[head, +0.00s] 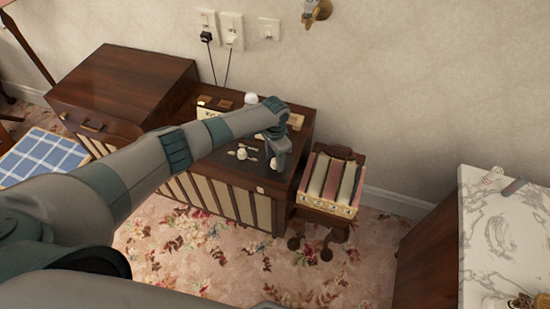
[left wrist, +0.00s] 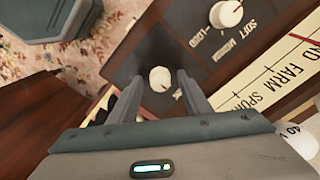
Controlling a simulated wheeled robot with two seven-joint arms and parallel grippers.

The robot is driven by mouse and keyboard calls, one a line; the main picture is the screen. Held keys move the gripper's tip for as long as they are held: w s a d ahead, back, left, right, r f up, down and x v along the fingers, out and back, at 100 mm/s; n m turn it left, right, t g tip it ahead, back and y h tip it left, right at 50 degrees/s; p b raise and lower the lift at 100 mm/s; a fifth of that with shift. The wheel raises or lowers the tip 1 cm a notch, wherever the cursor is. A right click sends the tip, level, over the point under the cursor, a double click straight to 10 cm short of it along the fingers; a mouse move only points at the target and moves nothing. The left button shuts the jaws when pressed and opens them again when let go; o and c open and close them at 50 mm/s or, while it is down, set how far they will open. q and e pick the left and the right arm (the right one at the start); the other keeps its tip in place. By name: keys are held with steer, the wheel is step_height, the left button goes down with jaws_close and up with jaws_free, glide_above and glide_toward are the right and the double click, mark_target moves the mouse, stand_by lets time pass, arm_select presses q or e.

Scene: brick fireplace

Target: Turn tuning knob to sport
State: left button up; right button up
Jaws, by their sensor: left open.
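A dark wooden radio cabinet (head: 224,185) stands against the wall, with white knobs on its top. My left gripper (head: 278,152) points down over the right part of this top. One white knob (head: 241,155) shows left of the gripper. In the left wrist view, my left gripper (left wrist: 159,92) is open, its fingers on either side of a white knob (left wrist: 160,78); I cannot tell whether they touch it. Another white knob (left wrist: 226,13) sits by the words soft, medium and loud. A cream dial strip (left wrist: 285,75) shows "FARM" and part of "SPORT", with a red pointer line.
A wooden rack of records (head: 330,190) stands right of the cabinet. A marble-topped counter (head: 505,245) is at the far right. A brown wooden box (head: 120,80) is at the left. Wall outlets (head: 232,30) with cords are behind. Floral carpet lies in front.

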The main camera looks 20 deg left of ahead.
steer(key=shift+a, duration=0.15)
arm_select(q)
steer(key=c, duration=1)
steer(key=shift+c, duration=0.2)
arm_select(e)
steer(key=shift+a, duration=0.15)
